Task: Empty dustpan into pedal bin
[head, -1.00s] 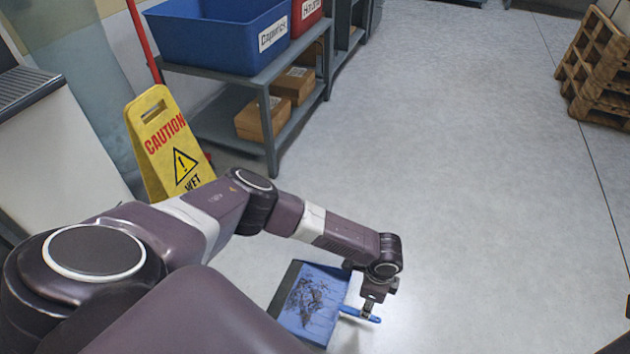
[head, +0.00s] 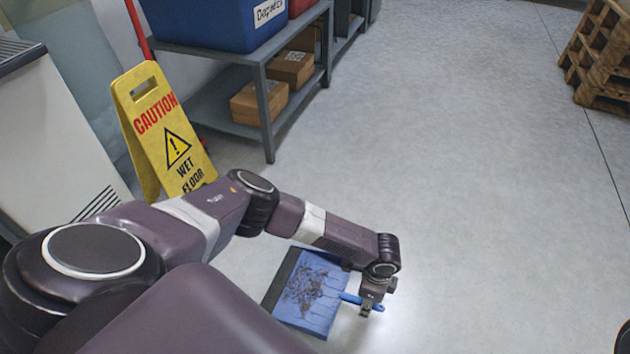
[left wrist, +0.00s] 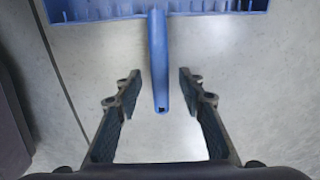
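The blue dustpan (head: 322,318) has a dark front edge and holds a scatter of dark debris (head: 312,287). It appears to lie flat on the floor at the lower middle of the head view. Its blue handle (left wrist: 158,60) points toward my left gripper (head: 370,305). In the left wrist view the fingers of my left gripper (left wrist: 158,85) are spread, with the handle's end between the tips and a gap on both sides. My right gripper is not in view. I cannot make out a pedal bin.
A yellow wet-floor sign (head: 160,135) stands at the left beside a pale cabinet (head: 50,140). A grey shelf (head: 268,115) holds a blue bin (head: 205,25) and cardboard boxes (head: 260,100). Wooden pallets (head: 600,60) are stacked at the upper right. The middle floor is clear.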

